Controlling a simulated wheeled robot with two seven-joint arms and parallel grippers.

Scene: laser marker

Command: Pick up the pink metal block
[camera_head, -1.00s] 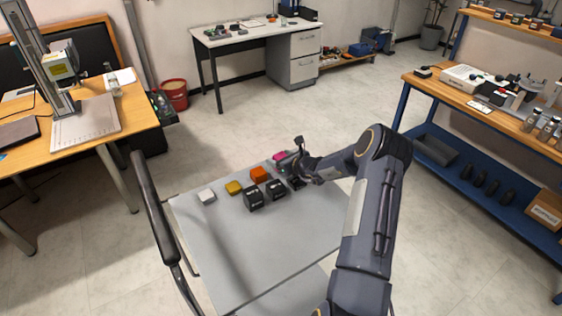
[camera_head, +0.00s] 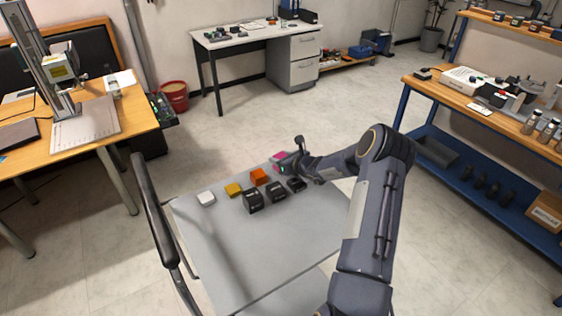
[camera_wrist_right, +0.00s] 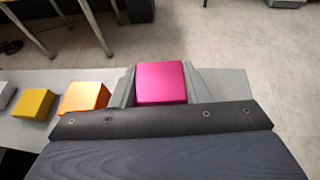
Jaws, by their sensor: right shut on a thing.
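The pink metal block (camera_head: 279,155) is at the far edge of the grey cart top, partly hidden by my right gripper in the head view. My right gripper (camera_head: 285,162) is shut on it. In the wrist view the pink block (camera_wrist_right: 161,83) sits between the two grey fingers (camera_wrist_right: 161,90), one on each side. I cannot tell whether the block's underside touches the cart top. My left gripper is not in view.
The grey cart top (camera_head: 260,240) has a clear front half. On it stand an orange block (camera_head: 259,176), a yellow block (camera_head: 233,189), a white block (camera_head: 206,197) and black boxes (camera_head: 253,201). A wooden table with a marking machine (camera_head: 62,65) is at left.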

